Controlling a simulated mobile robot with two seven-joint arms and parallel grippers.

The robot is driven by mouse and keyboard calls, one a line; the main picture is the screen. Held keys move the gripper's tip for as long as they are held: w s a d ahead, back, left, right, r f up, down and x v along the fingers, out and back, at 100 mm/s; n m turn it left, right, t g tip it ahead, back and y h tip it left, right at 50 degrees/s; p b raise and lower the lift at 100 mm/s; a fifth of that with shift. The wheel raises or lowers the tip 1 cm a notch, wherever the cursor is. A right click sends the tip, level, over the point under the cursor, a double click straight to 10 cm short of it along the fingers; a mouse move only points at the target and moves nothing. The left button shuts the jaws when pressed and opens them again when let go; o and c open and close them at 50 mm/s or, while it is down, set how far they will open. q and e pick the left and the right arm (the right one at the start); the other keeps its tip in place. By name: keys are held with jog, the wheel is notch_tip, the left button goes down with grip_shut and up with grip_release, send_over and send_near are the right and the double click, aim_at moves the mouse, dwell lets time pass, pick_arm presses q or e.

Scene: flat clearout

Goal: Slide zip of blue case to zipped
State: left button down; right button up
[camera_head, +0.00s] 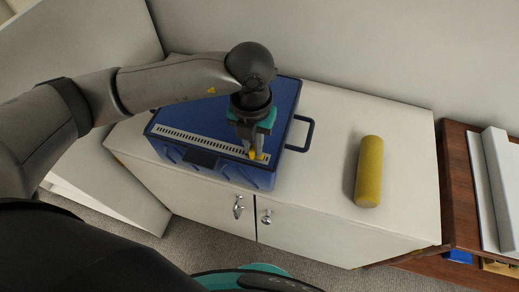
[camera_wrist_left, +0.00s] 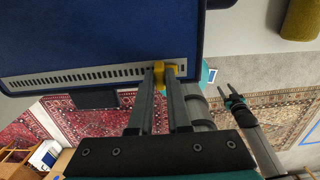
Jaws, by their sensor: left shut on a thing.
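The blue case (camera_head: 222,108) lies closed on a white cabinet, with a pale toothed zip strip (camera_head: 195,138) along its front edge. The yellow zip pull (camera_wrist_left: 163,72) is near the strip's right end in the left wrist view, with a short bit of strip showing beyond it. My left gripper (camera_head: 256,152) points down at the front right of the case and is shut on the pull; its fingers partly hide it. My right gripper (camera_wrist_left: 232,97) shows in the left wrist view, away from the case, with its fingers apart and empty.
A yellow cylinder (camera_head: 369,171) lies on the cabinet (camera_head: 310,200) to the right of the case. The case's dark handle (camera_head: 301,133) sticks out on its right side. A wall stands behind, and a brown wooden unit (camera_head: 462,190) is at the right.

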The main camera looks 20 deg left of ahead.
pick_arm(q)
jog(key=shift+a, duration=1.75)
jog(key=shift+w+a+b, duration=0.1)
jog(key=shift+a+b, duration=0.45)
jog(key=shift+a, duration=1.35)
jog(key=shift+a+b, duration=0.45)
jog(key=shift+a, duration=1.7)
jog(key=shift+w+a+b, duration=0.15)
jog(key=shift+a+b, duration=0.35)
jog(key=shift+a, duration=1.45)
